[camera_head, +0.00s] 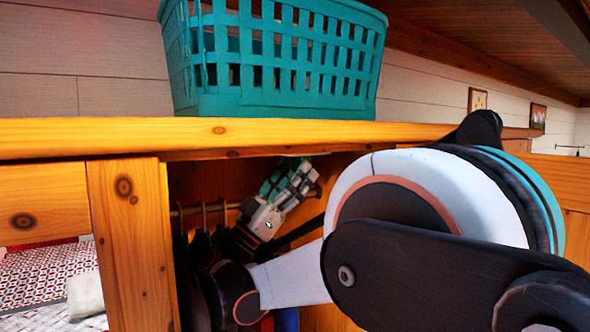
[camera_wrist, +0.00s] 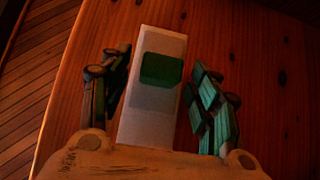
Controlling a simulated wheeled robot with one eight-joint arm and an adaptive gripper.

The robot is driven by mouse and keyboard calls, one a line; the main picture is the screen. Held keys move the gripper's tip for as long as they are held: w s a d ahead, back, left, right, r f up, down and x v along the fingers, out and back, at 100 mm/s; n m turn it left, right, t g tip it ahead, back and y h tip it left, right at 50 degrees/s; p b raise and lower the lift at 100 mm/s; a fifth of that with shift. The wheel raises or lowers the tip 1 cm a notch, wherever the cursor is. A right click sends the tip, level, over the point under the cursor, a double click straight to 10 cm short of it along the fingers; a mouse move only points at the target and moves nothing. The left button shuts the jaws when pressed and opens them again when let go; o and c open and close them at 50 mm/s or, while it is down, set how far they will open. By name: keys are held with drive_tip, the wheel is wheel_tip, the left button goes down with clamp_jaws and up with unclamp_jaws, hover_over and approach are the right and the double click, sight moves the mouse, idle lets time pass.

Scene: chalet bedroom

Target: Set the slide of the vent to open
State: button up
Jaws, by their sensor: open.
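In the wrist view, the vent (camera_wrist: 152,128) is a pale, long plate on a reddish-brown wooden panel. Its slide (camera_wrist: 162,69) is a raised dark green block near the plate's far end, with a shadow below it. My gripper (camera_wrist: 157,76) is open, with one finger on each side of the plate and slide. I see a gap between each finger and the slide; contact is not visible. In the head view, my gripper (camera_head: 288,184) is inside the wooden wardrobe, angled up to the right. The vent cannot be made out there.
A teal basket (camera_head: 275,62) stands on the wooden wardrobe top (camera_head: 100,137), above my gripper. A rail with hangers (camera_head: 205,212) and dark clothes is close to the left of my wrist. A wooden post (camera_head: 132,245) bounds the opening on the left.

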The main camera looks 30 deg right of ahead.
drive_tip(key=shift+w+d+r, duration=0.1)
drive_tip(key=shift+d+r, duration=0.05)
clamp_jaws()
drive_tip(key=a, duration=0.4)
drive_tip(key=shift+a+b, duration=0.35)
drive_tip(key=shift+b, duration=0.05)
unclamp_jaws()
